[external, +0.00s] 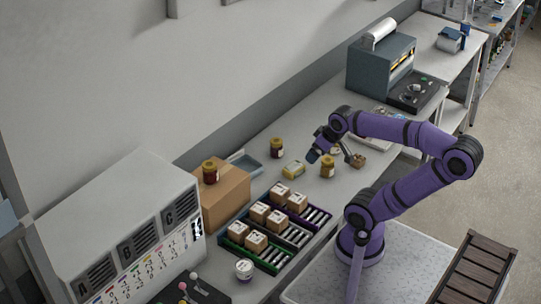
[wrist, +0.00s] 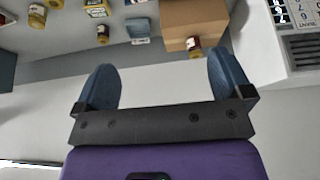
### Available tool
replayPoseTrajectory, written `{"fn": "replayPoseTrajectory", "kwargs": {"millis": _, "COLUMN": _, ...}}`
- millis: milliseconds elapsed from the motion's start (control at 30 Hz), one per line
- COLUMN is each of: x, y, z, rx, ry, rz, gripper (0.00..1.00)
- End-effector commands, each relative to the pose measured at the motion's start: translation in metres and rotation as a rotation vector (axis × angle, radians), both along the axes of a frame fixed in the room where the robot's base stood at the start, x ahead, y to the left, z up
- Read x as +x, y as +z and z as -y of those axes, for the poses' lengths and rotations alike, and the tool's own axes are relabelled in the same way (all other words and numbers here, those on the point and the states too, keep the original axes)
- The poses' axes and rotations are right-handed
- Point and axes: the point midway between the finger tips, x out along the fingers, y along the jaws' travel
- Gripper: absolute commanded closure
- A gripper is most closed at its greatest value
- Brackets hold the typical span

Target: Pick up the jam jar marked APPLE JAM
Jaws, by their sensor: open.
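Several small jars are in view, and I cannot read APPLE JAM on any label. In the external view, a dark red jar (external: 210,173) stands on the cardboard box, an amber jar (external: 277,149) stands on the bench near the wall, and another amber jar (external: 327,168) stands below my gripper (external: 314,155). In the wrist view, the dark red jar (wrist: 194,46) is at the box and amber jars (wrist: 37,16) (wrist: 103,34) are at upper left.
The cardboard box (external: 226,194) stands beside racks of small cartons (external: 268,215). A grey machine (external: 380,68) stands farther back; a white cabinet (external: 120,230) is at left.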

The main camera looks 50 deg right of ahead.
Motion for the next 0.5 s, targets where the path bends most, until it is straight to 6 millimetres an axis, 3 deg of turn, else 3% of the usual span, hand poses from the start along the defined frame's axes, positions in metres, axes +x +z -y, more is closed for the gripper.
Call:
{"fn": "replayPoseTrajectory", "kwargs": {"millis": 267, "x": 0.056, "y": -0.009, "z": 0.034, "rx": -0.068, "ry": 0.019, "rz": -0.085, "gripper": 0.03}}
{"fn": "replayPoseTrajectory", "kwargs": {"millis": 500, "x": 0.109, "y": -0.031, "z": 0.083, "rx": -0.116, "ry": 0.058, "rz": -0.171, "gripper": 0.03}}
